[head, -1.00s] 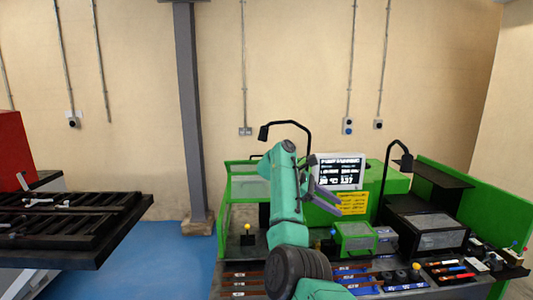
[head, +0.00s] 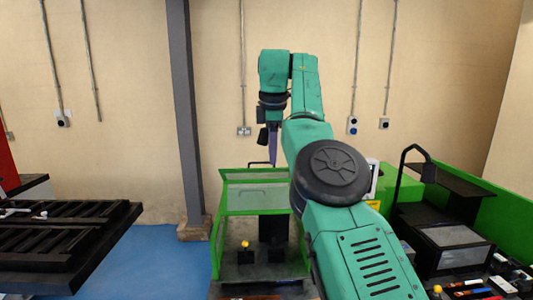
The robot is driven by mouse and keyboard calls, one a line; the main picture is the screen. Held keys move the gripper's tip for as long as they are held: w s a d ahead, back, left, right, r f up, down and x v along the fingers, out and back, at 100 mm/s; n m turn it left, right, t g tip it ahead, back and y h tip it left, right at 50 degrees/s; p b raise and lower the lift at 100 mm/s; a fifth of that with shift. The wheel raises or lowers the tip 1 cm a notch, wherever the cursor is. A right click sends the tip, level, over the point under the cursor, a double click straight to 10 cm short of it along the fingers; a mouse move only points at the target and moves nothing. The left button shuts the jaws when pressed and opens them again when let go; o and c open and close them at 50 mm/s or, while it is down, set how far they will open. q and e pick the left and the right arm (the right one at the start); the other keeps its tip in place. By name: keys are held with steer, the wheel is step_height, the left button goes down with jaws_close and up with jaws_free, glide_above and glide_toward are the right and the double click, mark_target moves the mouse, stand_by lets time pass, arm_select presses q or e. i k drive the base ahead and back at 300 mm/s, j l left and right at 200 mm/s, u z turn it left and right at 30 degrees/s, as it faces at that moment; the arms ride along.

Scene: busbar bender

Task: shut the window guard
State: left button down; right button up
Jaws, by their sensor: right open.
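The window guard (head: 256,198) is a green-framed clear panel on the left part of the bender bench, in the middle of the head view. I cannot tell for sure how far open it stands. My right gripper (head: 273,158) hangs with its purple fingers pointing down, just above the guard's upper edge in the picture. It looks empty, and I see no contact with the guard. Its fingers are seen nearly edge-on. My right arm hides the right side of the guard and much of the bench. My left gripper is out of view.
A yellow-topped lever (head: 245,245) stands below the guard. A black lamp arm (head: 422,165) and green side panels rise at the right. A black slatted table (head: 60,245) is at the left, with blue floor between. A grey post (head: 186,120) stands behind.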

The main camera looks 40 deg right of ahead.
mark_target(227, 182)
steer(key=i+l, duration=0.8)
steer(key=l, duration=0.15)
